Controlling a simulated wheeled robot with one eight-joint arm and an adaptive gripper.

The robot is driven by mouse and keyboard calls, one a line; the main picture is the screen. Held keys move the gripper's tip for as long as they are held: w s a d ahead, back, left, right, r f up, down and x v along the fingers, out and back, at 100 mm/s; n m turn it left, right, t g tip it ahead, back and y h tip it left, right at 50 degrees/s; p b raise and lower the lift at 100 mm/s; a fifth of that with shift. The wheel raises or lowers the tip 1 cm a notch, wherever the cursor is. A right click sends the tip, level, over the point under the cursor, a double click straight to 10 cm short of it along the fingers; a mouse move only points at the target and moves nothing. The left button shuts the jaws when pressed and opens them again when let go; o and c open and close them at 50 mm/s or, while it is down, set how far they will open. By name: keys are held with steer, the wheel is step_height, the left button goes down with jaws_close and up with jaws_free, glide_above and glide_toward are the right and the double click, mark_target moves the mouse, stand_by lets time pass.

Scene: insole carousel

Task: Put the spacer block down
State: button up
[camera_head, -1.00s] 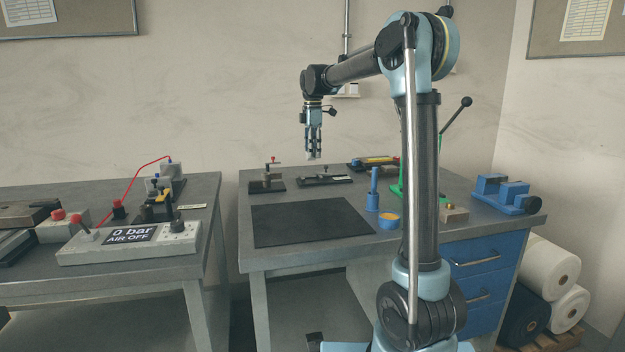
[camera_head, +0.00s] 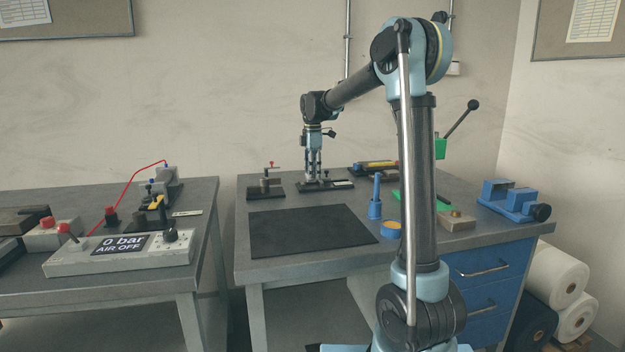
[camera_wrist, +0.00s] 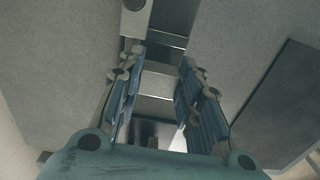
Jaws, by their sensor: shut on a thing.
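My gripper (camera_head: 313,177) points straight down at the back of the right-hand bench. Its fingertips are low, at the small black-based fixture (camera_head: 340,184). In the wrist view my gripper (camera_wrist: 163,62) is shut on the grey spacer block (camera_wrist: 158,82), with one blue-grey finger on each side. In the head view the block is too small and too hidden by the fingers to make out. I cannot tell whether the block touches the fixture.
A second fixture with a red-tipped lever (camera_head: 266,188) stands just left. A black mat (camera_head: 310,231) lies in front, bare. A blue post (camera_head: 375,198), an orange-topped blue cup (camera_head: 391,229), a wooden block (camera_head: 456,222) and a blue vise (camera_head: 512,197) are to the right.

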steer(key=shift+f, duration=1.05)
steer(key=shift+f, duration=0.1)
steer(key=o, duration=1.1)
step_height(320, 180, up, 12)
steer(key=shift+r, duration=0.1)
